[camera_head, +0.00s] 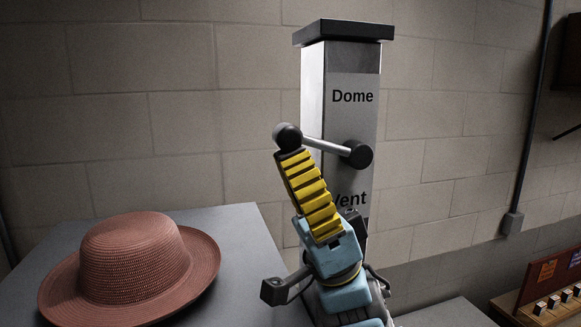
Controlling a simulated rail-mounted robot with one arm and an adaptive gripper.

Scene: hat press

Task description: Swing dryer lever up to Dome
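The dryer (312,95) is a tall grey metal column with a dark cap. Its front carries the word "Dome" above and a partly covered "Vent" below. The lever (327,145) is a pale rod with a round dark hub at its right end, between the two words. It points left and slightly up, ending in a dark ball knob (287,135). My gripper (290,153), with a ridged yellow finger and blue body, reaches up from below. Its tip overlaps the underside of the knob. Only one finger shows clearly, so I cannot tell whether it grips the knob.
A brown wide-brimmed hat (136,262) lies on a grey table (232,225) to the left. A wooden panel with knobs (548,300) is at the lower right. A grey block wall (180,85) stands behind, with a dark conduit (530,120) on the right.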

